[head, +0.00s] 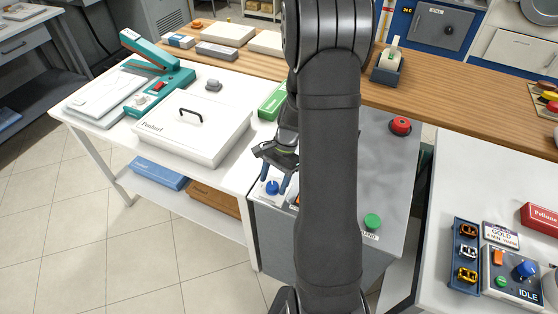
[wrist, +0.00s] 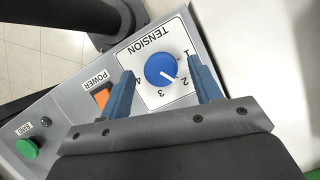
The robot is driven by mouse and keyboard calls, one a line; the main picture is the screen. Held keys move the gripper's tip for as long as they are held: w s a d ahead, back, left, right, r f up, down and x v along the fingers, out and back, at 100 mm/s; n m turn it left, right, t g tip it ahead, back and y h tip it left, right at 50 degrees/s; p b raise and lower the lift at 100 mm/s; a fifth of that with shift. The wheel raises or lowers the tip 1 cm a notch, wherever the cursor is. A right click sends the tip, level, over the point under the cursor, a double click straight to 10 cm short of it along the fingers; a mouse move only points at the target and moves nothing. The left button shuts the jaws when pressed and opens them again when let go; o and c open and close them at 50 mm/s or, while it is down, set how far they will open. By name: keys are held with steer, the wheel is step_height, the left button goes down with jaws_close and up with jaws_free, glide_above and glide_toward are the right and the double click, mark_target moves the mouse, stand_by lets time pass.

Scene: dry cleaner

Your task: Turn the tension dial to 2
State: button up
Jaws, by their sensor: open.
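The tension dial (wrist: 160,70) is a round blue knob on a white plate marked TENSION with the numbers 1 to 4. Its white pointer line points close to the 2, perhaps slightly to the 3 side. In the head view the blue dial (head: 272,187) sits at the near left of the grey machine top, partly behind my gripper. My gripper (wrist: 162,76) is open, its two blue fingers on either side of the dial. I see gaps between fingers and knob, with no clear contact. In the head view my gripper (head: 280,178) is just over the dial.
A red button (head: 400,126) stands at the machine's far corner. A white lidded box (head: 190,130) is on the table to the left.

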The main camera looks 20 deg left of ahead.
steer(key=v, duration=1.6)
steer(key=shift+r, duration=0.35)
steer(key=shift+w, duration=0.1)
steer(key=x, duration=1.7)
steer(key=shift+f, duration=0.25)
